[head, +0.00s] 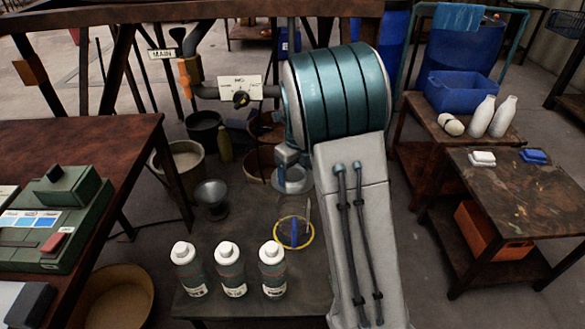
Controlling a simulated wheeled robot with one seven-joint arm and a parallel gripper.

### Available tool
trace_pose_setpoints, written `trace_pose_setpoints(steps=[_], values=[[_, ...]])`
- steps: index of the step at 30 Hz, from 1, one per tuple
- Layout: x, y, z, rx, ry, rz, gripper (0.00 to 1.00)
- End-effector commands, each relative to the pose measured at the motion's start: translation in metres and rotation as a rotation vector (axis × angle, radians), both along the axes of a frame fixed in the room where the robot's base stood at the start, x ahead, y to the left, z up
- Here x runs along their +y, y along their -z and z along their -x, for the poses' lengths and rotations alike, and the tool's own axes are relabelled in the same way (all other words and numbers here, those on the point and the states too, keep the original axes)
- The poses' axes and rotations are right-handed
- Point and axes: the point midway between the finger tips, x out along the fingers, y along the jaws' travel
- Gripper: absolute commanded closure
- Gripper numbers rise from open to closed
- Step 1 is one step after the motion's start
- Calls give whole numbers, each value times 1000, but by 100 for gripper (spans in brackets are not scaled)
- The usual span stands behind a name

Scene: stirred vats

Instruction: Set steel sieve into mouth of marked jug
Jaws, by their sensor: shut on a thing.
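My gripper (291,158) is seen from behind and above, left of my large teal arm joint. A pale grey round piece (292,182) shows just under it and appears to be the steel sieve. The jaws are shut on it, though the fingers themselves are hard to make out. A yellow-rimmed round vessel (293,233) with a blue stripe stands on the low dark table below it in the picture; it looks like the marked jug. The grey piece is apart from the yellow rim in the picture. I cannot tell its height above the vessel.
A dark grey footed bowl (211,194) stands left on the low table. Several white-capped bottles (228,270) line its front edge. A valve pipe (240,92) and buckets (187,160) are behind. A side table (515,190) stands right, a brown bench (80,145) left.

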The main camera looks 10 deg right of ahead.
Motion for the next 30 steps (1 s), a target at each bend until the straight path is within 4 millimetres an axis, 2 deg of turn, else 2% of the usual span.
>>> trace_pose_setpoints(steps=[14,21,30], values=[[2,48,0,-1,-3,0,54],[2,60,0,0,-4,0,54],[2,61,0,0,-4,0,54]])
